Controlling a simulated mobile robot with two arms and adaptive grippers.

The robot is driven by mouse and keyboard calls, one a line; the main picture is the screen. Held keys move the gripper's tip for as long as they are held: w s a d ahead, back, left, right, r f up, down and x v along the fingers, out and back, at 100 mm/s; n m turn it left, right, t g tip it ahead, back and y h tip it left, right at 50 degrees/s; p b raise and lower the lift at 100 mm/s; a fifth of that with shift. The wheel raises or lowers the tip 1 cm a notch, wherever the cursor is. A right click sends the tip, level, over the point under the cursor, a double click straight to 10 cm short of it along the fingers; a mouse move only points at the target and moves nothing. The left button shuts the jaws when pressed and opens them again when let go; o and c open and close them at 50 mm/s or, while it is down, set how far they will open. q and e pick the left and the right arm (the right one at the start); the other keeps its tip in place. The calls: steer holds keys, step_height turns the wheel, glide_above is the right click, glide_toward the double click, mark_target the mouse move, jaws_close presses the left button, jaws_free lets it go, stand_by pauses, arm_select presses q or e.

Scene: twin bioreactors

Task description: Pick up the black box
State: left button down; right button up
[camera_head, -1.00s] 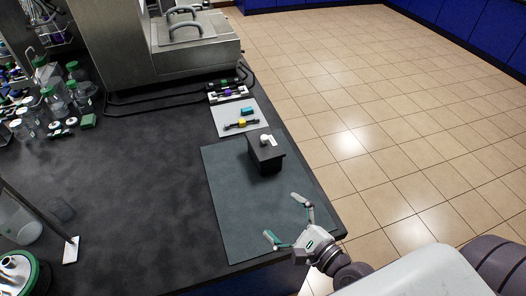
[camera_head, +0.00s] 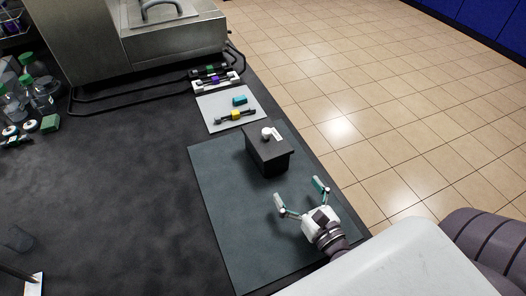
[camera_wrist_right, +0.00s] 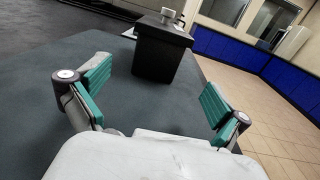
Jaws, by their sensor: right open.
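The black box (camera_head: 266,154) stands upright on the dark grey-green mat (camera_head: 222,208), close to the table's right edge. A small white round piece (camera_head: 267,133) sits on its top. My right gripper (camera_head: 301,191) is open and empty, just in front of the box and apart from it, with its fingers pointing toward it. In the right wrist view the box (camera_wrist_right: 160,54) shows ahead, between and beyond the two green finger pads (camera_wrist_right: 155,95). My left gripper is not in view.
Behind the box a light tray (camera_head: 213,112) holds a yellow-and-black piece (camera_head: 236,115) and a cyan block (camera_head: 239,100). A rack (camera_head: 217,77) and a steel machine (camera_head: 150,45) stand farther back. Glass bottles (camera_head: 35,95) are at the left. The dark table's middle is clear.

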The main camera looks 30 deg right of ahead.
mark_target(278, 162)
steer(key=w+p, duration=0.3)
steer(key=w, duration=0.5)
steer(key=w+p, duration=0.1)
steer(key=w, duration=0.3)
steer(key=shift+w+r, duration=0.1)
steer(key=shift+w, duration=0.75)
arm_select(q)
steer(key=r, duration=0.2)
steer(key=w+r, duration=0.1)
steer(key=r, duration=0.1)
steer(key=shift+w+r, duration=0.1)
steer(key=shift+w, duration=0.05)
arm_select(e)
steer(key=shift+s, duration=0.1)
steer(key=shift+c, duration=1.2)
steer(key=c, duration=1.5)
steer(key=shift+o, duration=0.2)
